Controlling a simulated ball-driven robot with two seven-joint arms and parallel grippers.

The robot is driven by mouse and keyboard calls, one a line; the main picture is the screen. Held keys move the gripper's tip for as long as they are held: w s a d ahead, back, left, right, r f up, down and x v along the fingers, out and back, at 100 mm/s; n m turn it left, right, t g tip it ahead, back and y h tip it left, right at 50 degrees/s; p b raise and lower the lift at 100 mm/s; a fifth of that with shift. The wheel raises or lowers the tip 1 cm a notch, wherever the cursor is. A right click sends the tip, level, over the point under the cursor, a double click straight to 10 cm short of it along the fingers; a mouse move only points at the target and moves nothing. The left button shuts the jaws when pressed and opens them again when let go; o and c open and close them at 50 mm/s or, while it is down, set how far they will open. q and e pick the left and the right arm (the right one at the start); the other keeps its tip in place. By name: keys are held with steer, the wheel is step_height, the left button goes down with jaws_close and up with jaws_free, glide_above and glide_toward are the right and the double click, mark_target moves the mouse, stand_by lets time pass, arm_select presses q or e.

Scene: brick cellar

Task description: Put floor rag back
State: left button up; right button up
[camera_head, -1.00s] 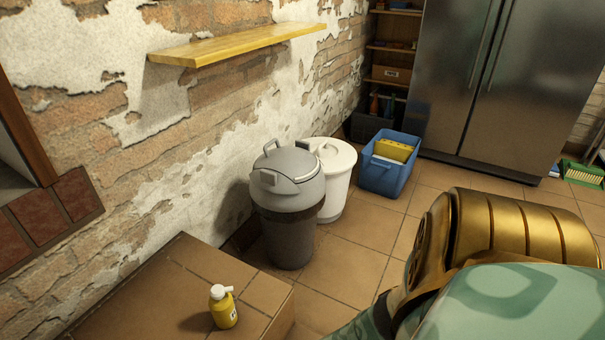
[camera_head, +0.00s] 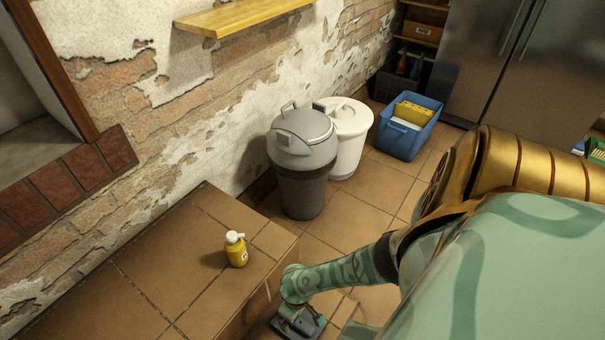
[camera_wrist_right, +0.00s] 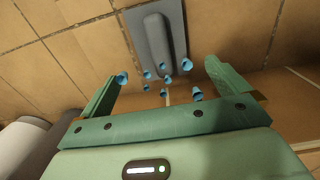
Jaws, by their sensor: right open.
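No cloth that I can clearly name as the floor rag shows. My right forearm reaches down beside the tiled ledge in the head view, with the right gripper (camera_head: 298,318) low near the bottom edge. In the right wrist view the right gripper (camera_wrist_right: 166,72) is open, its two green fingers apart. Ahead of them a grey-blue flat plate with a raised bar (camera_wrist_right: 157,38) lies against brown tiles. Several small blue pieces (camera_wrist_right: 167,79) show between the fingers and the plate; I cannot tell what they are. My left gripper is out of view.
A yellow bottle (camera_head: 237,251) stands on the tiled ledge (camera_head: 160,265). A grey lidded bin (camera_head: 302,165), a white bin (camera_head: 349,145) and a blue crate (camera_head: 402,140) stand along the wall. A yellow shelf (camera_head: 240,14) is above. Tiled floor between the bins and my arm is clear.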

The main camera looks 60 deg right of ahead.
steer(key=w+a+r+n+t+y, duration=0.25)
steer(key=a+r+n+t, duration=0.25)
steer(key=a+r, duration=1.1)
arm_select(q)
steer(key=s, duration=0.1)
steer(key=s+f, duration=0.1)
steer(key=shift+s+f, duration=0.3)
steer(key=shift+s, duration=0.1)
arm_select(e)
steer(key=s+d+f+n+g+h, duration=0.1)
steer(key=s+d+f, duration=0.3)
steer(key=s, duration=0.7)
steer(key=s+d+f+n+g+h, duration=0.1)
steer(key=s+d+f+g+h, duration=0.1)
steer(key=s, duration=0.9)
steer(key=s+d+f+n+g+h, duration=0.1)
steer(key=s+d+f, duration=0.4)
steer(key=s, duration=0.6)
steer(key=shift+d+f+g, duration=0.4)
steer(key=shift+f+g, duration=0.2)
steer(key=shift+g, duration=0.3)
